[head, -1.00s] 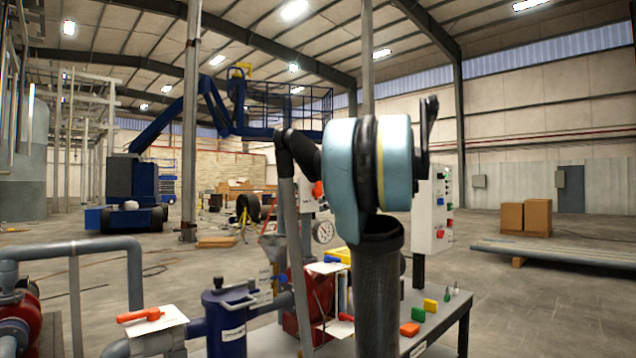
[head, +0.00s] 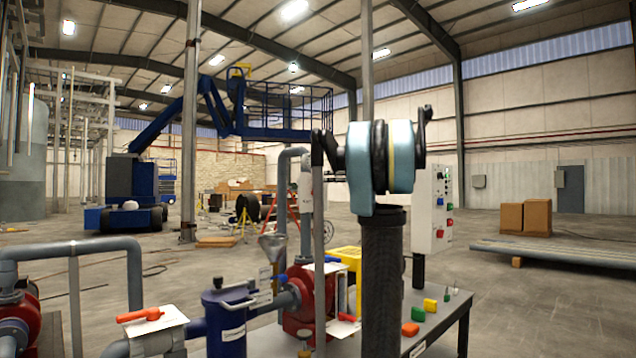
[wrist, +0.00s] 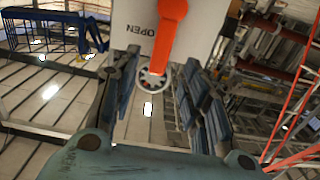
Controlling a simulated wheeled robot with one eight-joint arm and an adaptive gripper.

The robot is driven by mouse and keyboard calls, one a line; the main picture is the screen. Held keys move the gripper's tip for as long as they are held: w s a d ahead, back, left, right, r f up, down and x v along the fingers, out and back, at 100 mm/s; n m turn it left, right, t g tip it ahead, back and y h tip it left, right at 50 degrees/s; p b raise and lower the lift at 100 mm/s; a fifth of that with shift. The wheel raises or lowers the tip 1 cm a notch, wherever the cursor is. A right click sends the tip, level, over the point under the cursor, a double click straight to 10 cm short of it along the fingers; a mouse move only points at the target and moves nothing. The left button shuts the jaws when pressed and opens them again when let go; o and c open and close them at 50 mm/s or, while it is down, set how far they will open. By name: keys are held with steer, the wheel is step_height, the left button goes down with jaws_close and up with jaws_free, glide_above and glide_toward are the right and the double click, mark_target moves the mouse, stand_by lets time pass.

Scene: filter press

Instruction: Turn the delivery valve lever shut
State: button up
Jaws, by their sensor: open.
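In the wrist view an orange-red lever (wrist: 168,28) lies over a white plate (wrist: 140,15) marked OPEN. The lever's lower end narrows toward a round, pale-ringed part (wrist: 153,79). My gripper (wrist: 160,66) is open, with one dark finger on each side of the lever's lower end. I cannot tell whether either finger touches it. In the head view my arm covers the gripper and this lever. A grey vertical pipe (head: 283,165) with a pale part near its top end shows just left of my arm.
Another orange-red lever (head: 140,315) on a white plate sits at the lower left, by a blue canister (head: 225,320). A red pump body (head: 302,300) stands beside my arm. A bench (head: 440,330) with coloured blocks and a control box (head: 432,210) are to the right.

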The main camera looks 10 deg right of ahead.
mark_target(320, 177)
steer(key=x, duration=0.9)
steer(key=shift+c, duration=0.6)
jaws_close()
